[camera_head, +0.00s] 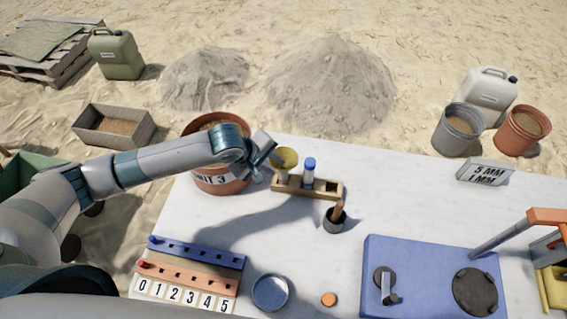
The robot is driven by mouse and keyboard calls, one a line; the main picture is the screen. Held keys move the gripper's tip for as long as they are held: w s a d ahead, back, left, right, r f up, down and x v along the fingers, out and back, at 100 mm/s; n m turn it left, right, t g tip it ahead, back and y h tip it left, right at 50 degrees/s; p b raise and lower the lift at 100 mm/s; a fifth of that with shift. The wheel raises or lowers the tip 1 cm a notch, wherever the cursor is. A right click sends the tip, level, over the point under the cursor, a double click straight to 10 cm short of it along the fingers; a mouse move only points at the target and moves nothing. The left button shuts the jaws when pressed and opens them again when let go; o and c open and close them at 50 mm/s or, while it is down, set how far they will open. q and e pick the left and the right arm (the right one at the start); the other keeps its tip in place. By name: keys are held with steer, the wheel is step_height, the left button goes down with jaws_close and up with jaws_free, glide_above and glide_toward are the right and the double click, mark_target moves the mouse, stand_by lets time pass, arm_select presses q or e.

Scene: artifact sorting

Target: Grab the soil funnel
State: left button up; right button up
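The soil funnel (287,158), with a yellow bowl and a pale lower part, stands upright at the left end of a small wooden rack (322,192) on the white table. My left arm reaches in from the left, and its gripper (270,155) is right beside the funnel's left side. Its fingers are small and partly hidden by the wrist, so I cannot tell whether they touch the funnel or how far apart they are. My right gripper is not in view.
A blue-capped vial (309,172) stands in the rack beside the funnel. A dark cup (335,221) with a brown handle is just in front. The labelled terracotta bucket (222,183) is behind my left wrist. A blue board (430,270) lies at right; the table's right rear is mostly clear.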

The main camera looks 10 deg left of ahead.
arm_select(q)
jaws_close()
steer(key=shift+r, duration=0.15)
steer(key=s+d+r+b, duration=0.4)
steer(key=s+d+r, duration=0.3)
steer(key=d+r, duration=0.2)
steer(key=shift+s+r+b, duration=0.15)
steer(key=shift+r+b, duration=0.2)
steer(key=shift+r, duration=0.55)
